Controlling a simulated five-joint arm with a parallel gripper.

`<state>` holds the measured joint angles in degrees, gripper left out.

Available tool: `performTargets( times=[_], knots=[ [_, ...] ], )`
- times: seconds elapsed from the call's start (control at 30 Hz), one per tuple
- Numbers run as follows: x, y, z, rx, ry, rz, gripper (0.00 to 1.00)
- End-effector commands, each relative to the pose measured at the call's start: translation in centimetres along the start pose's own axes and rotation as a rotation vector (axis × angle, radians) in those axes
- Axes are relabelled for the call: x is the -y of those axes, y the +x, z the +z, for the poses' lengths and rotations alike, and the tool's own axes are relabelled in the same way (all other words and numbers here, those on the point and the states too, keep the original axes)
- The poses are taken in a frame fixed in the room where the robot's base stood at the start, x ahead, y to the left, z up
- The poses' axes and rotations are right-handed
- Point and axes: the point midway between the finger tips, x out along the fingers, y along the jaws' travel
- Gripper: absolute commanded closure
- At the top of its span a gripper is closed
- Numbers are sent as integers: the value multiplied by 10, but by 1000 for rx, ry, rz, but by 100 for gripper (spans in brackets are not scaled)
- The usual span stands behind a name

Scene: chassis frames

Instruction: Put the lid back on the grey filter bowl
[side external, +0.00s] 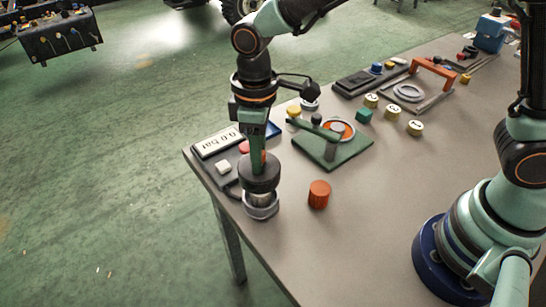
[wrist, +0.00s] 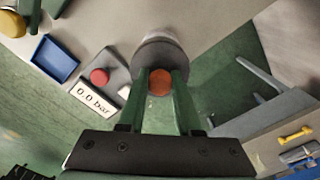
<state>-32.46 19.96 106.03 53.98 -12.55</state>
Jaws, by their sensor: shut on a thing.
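My gripper (side external: 258,153) points straight down near the table's left corner. It is shut on the orange knob (wrist: 160,82) of the dark grey round lid (side external: 259,171). The lid also shows in the wrist view (wrist: 161,48), between and beyond the fingers. The grey filter bowl (side external: 261,211) stands on the table directly under the lid. A paler, narrower section shows between the lid and the bowl's rim. The lid looks level and roughly centred over the bowl. The lid hides most of the bowl in the wrist view, and I cannot tell whether they touch.
An orange cylinder (side external: 319,194) stands to the right of the bowl. A gauge reading 0.0 bar (side external: 217,142) and a white block (side external: 223,167) lie to its left. A green fixture (side external: 333,147) stands behind. The front table edge is close by.

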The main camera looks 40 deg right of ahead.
Motion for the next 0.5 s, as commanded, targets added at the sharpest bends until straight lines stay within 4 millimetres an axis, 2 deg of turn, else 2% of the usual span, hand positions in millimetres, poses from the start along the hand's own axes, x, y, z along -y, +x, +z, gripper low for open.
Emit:
performTargets(
  times=[0.3,0.5],
  knots=[
    [0,29,1,3,0,-1,100],
    [0,42,0,2,0,0,100]
  ],
)
